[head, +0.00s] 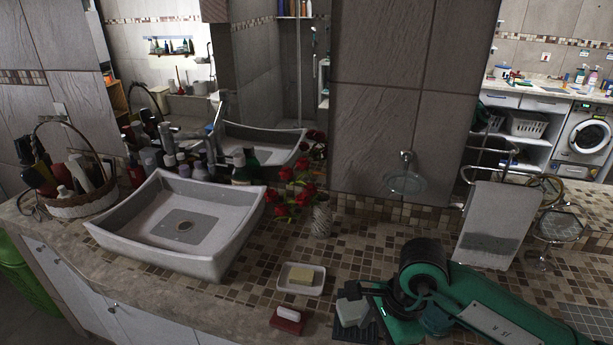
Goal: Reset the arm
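My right arm (490,306), green and black, comes in from the lower right and lies low over the tiled counter. My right gripper (354,311) is at its left end, with grey and dark parts close to the counter surface. Its fingers are bunched together and foreshortened, so I cannot tell whether it is open or shut. I see nothing clearly held in it. A white soap dish (318,290) with a yellow soap (302,275) is just to its upper left, apart from it. My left arm and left gripper are not in view.
A red block with a white top (287,320) lies left of the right gripper. A white basin (230,245) fills the counter's left, with bottles behind it and a basket (80,207) beside it. A vase of red flowers (321,217) and a towel rack (494,225) stand behind.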

